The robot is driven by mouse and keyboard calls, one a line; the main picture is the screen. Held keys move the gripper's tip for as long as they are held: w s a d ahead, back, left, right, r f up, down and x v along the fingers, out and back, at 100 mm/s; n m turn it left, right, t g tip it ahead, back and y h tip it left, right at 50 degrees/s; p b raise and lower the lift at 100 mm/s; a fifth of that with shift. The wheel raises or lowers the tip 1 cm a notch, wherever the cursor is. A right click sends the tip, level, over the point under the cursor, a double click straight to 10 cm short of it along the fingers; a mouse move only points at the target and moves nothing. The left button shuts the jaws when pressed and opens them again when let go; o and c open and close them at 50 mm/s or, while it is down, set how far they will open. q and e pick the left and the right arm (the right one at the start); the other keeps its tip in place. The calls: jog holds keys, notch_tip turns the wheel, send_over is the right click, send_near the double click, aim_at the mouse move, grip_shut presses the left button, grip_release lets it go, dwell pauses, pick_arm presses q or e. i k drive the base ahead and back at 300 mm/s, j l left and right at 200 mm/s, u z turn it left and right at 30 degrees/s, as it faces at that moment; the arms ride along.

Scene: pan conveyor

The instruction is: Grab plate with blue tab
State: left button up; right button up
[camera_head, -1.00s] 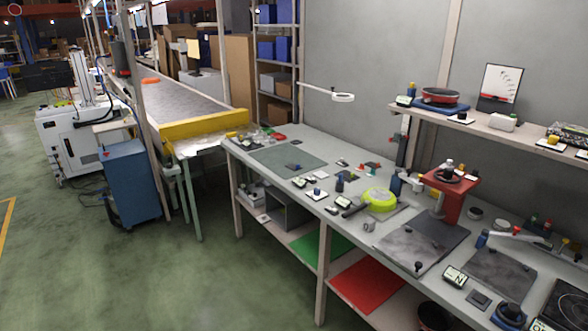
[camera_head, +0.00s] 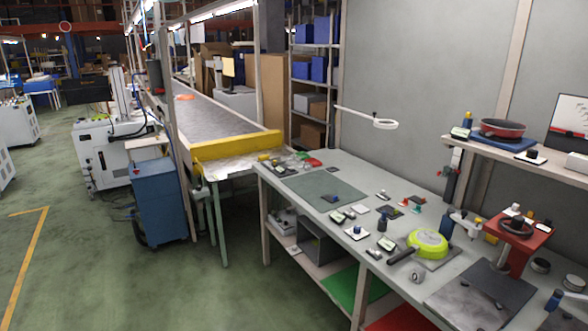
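No part of either gripper shows in the head view. A grey workbench (camera_head: 330,163) runs along the wall on the right, with several small plates and tools on it. A dark grey slab (camera_head: 475,292) lies near the lower right. To its right a blue upright piece (camera_head: 554,299) stands by another dark plate, mostly cut off at the frame edge. A small white plate with a blue knob (camera_head: 356,231) lies at mid-bench. A small blue piece (camera_head: 333,198) lies on the green mat (camera_head: 312,183). I cannot tell which of these is the plate with the blue tab.
A green-yellow pan (camera_head: 428,242) and a red press (camera_head: 516,232) stand on the bench. A red pan (camera_head: 502,128) is on the shelf above. A conveyor (camera_head: 212,113) with a yellow end bar (camera_head: 235,146) and a blue cabinet (camera_head: 159,200) stand left. Green floor (camera_head: 110,285) is open in front.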

aim_at(329, 197)
jog(key=i+j+u, duration=0.25)
jog(key=i, duration=0.75)
jog(key=i+u, duration=0.3)
jog(key=i, duration=0.7)
